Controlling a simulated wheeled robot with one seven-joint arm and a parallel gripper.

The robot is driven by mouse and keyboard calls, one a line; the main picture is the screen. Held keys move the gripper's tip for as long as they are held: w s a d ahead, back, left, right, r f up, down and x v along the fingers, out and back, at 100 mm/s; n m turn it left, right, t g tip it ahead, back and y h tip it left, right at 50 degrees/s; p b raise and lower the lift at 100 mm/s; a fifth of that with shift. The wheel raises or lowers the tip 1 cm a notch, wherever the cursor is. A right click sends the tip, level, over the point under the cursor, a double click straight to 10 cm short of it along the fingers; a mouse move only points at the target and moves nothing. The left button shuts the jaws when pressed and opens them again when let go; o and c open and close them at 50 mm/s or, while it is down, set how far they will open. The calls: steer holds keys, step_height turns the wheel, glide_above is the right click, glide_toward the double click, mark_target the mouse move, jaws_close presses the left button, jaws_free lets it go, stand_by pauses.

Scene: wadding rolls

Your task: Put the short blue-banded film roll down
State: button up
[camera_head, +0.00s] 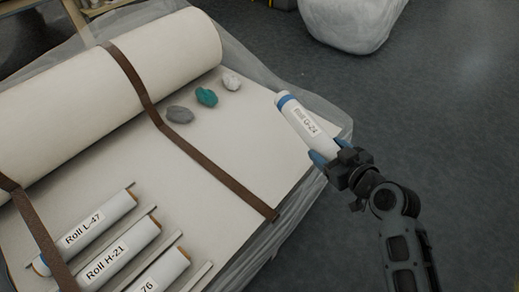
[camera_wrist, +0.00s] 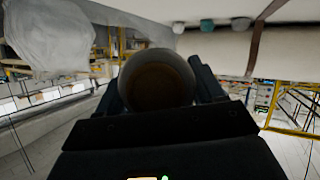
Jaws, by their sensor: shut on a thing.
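The short film roll (camera_head: 298,124) is white with a blue band near its far end and a label that reads "Roll G-24". My gripper (camera_head: 328,160) is shut on its near end, and the roll points up and to the left from it. In the head view the roll overlaps the right edge of the pale wadding surface (camera_head: 235,155); I cannot tell its height above it. In the wrist view the roll's round brown end (camera_wrist: 158,80) sits between the two fingers.
Three small lumps, grey (camera_head: 180,115), teal (camera_head: 206,97) and white (camera_head: 231,81), lie left of the roll. Brown straps (camera_head: 205,167) cross the wadding. Labelled rolls (camera_head: 85,232) lie between thin dividers at lower left. A large wadding roll (camera_head: 110,75) lies behind. A wrapped bale (camera_head: 352,18) stands on the floor.

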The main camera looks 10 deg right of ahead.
steer(key=b, duration=0.3)
glide_above(287, 160)
step_height(287, 160, down, 7)
steer(key=shift+f, duration=0.1)
step_height(287, 160, down, 4)
steer(key=shift+a+f+b, duration=0.1)
steer(key=shift+b, duration=0.75)
steer(key=o, duration=1.4)
steer(key=shift+o, duration=0.2)
steer(key=p+v, duration=0.2)
steer(key=v, duration=1)
